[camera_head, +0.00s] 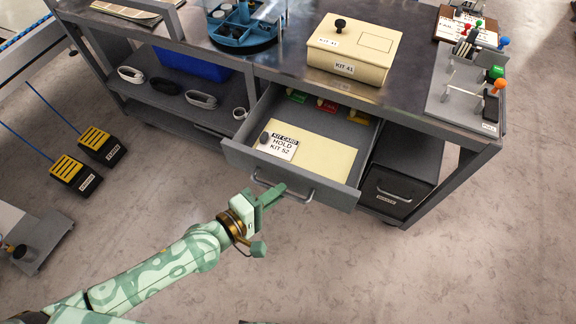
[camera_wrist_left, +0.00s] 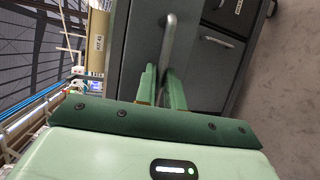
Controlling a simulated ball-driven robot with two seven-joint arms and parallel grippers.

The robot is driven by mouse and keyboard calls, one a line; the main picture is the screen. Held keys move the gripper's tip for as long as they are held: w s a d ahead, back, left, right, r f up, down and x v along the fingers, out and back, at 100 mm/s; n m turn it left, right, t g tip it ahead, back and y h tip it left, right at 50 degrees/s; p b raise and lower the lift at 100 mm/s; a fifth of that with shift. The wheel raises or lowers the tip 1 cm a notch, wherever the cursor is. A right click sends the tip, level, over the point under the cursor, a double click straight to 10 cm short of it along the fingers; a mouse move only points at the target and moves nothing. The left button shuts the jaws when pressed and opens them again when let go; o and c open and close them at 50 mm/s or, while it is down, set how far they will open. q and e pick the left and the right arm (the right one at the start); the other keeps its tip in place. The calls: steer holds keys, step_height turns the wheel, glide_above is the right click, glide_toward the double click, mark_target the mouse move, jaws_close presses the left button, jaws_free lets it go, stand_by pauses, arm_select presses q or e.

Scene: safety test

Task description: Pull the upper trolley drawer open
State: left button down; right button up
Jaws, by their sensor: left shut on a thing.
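The upper trolley drawer (camera_head: 290,179) is pulled out from the grey trolley, and its inside shows in the head view. A pale liner, a card reading KIT CARD HOLD KIT 52 (camera_head: 279,146) and several coloured tags lie in it. A bar handle (camera_head: 304,193) runs along its front; it also shows in the left wrist view (camera_wrist_left: 169,40). My left gripper (camera_head: 272,192) is at the handle's left part, its green fingers (camera_wrist_left: 161,88) shut on the bar. My right gripper is not in view.
A cream KIT 41 box (camera_head: 354,50) and a blue round holder (camera_head: 243,27) stand on the trolley top. A dark lower drawer unit (camera_head: 397,186) is to the right. Two black-and-yellow pedals (camera_head: 75,173) lie on the floor at left. The floor before the drawer is clear.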

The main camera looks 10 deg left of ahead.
arm_select(q)
steer(key=s+a, duration=0.2)
steer(key=s, duration=0.6)
steer(key=shift+a+p, duration=0.25)
steer(key=shift+p, duration=0.15)
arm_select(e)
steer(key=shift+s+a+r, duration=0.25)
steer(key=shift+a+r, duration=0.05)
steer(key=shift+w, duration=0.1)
arm_select(q)
steer(key=c, duration=1.5)
jaws_free()
steer(key=shift+w, duration=0.1)
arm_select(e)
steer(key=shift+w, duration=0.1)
